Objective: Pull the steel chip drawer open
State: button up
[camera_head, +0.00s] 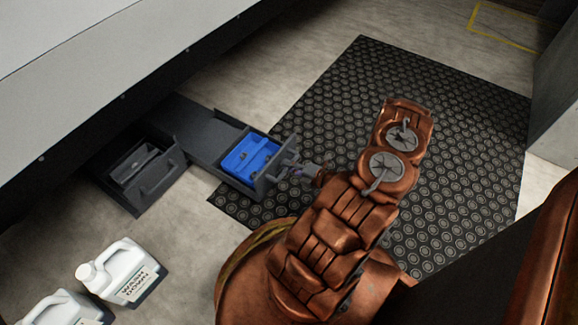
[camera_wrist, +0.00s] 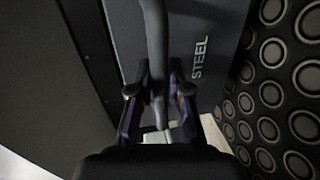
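The steel chip drawer (camera_head: 206,133) is dark grey and stands pulled well out from under the machine, onto the edge of the mat. A blue bin (camera_head: 250,154) sits in its front end. In the wrist view its front face (camera_wrist: 190,35) bears the word STEEL, and its grey bar handle (camera_wrist: 155,40) runs between my fingers. My gripper (camera_wrist: 158,85) is shut on this handle, one finger on each side. In the head view my gripper (camera_head: 300,171) is at the drawer's front, small and partly hidden by my arm.
A second dark drawer (camera_head: 176,160) with a dark bin and handle sticks out to the left. White jugs (camera_head: 122,272) stand on the floor at lower left. A black studded mat (camera_head: 455,130) covers the floor to the right. A grey cabinet (camera_head: 560,95) stands at far right.

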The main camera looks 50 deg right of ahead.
jog(key=o, duration=0.4)
jog(key=v, duration=1.2)
jog(key=shift+a+f, duration=0.1)
dwell(0.6)
